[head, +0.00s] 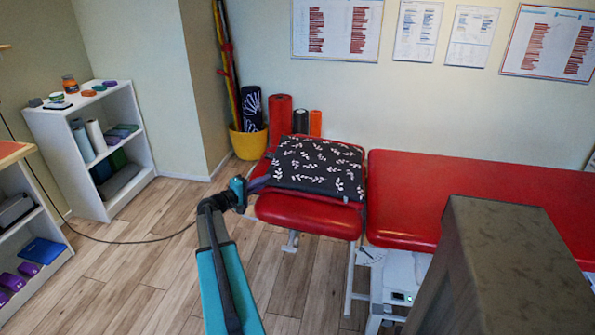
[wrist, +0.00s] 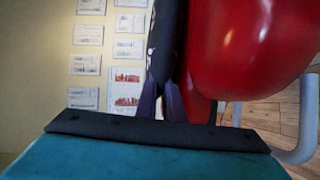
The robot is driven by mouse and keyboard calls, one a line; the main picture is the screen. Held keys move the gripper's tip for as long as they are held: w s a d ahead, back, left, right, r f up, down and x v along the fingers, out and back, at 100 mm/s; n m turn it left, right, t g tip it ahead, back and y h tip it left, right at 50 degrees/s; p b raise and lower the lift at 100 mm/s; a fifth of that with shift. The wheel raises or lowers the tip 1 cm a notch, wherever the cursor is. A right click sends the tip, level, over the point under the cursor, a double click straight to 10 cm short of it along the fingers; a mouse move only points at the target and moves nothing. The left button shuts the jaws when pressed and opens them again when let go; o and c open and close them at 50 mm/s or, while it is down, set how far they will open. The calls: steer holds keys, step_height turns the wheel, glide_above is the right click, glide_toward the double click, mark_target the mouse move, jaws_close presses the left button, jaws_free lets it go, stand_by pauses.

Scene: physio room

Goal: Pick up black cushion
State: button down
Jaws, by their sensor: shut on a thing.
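The black cushion (head: 318,167) with a white leaf pattern lies on the red head section of the treatment table (head: 310,214). My gripper (head: 257,184) is at the cushion's left edge, reaching in from the left. In the wrist view my gripper (wrist: 162,100) has its purple-grey fingers shut on the edge of the cushion (wrist: 166,45), right beside the red padding (wrist: 240,45). The cushion appears to rest on the padding still. The fingertips are partly hidden in the head view.
The longer red table section (head: 470,190) extends right, past a gap. A dark grey block-like surface (head: 500,270) fills the lower right. A yellow bucket (head: 248,143) and upright rolls (head: 280,118) stand behind. White shelves (head: 100,150) are at left. The wooden floor between is mostly clear, crossed by a cable.

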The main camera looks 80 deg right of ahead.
steer(key=shift+r, duration=0.1)
steer(key=shift+r, duration=0.85)
steer(key=shift+a+r+b, duration=0.1)
steer(key=shift+r+b, duration=0.3)
steer(key=shift+r, duration=0.5)
steer(key=s+a+b, duration=0.1)
steer(key=s+a, duration=0.2)
steer(key=a, duration=0.4)
steer(key=s+a+r+b, duration=0.1)
steer(key=s+a, duration=0.3)
steer(key=a, duration=0.3)
steer(key=shift+r, duration=0.2)
steer(key=shift+a, duration=0.1)
